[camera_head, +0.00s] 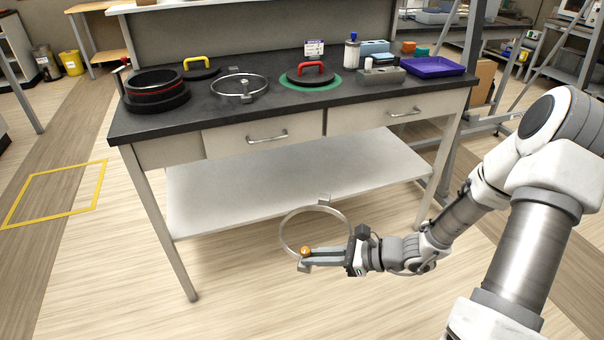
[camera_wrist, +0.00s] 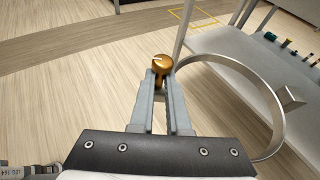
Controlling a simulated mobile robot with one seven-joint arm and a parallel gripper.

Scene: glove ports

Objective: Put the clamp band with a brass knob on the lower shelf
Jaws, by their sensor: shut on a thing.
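The clamp band with a brass knob is a thin metal ring (camera_head: 282,229) held in front of the bench. My gripper (camera_head: 306,254) is shut on its brass knob (camera_wrist: 161,63), and the ring stands upright, tilted in the wrist view (camera_wrist: 262,84). The lower shelf (camera_head: 290,175) is a pale board under the bench. The band's upper part overlaps the shelf's front edge in the head view; it appears in front of the shelf, not resting on it. In the wrist view the shelf (camera_wrist: 250,45) is behind the ring at the right.
A second clamp band (camera_head: 240,86) with a grey knob lies on the dark bench top. A black pot-like port (camera_head: 155,90), a red-handled lid (camera_head: 311,74), a yellow-handled lid (camera_head: 200,68) and a purple tray (camera_head: 433,67) stand there too. The shelf's visible left and middle are bare.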

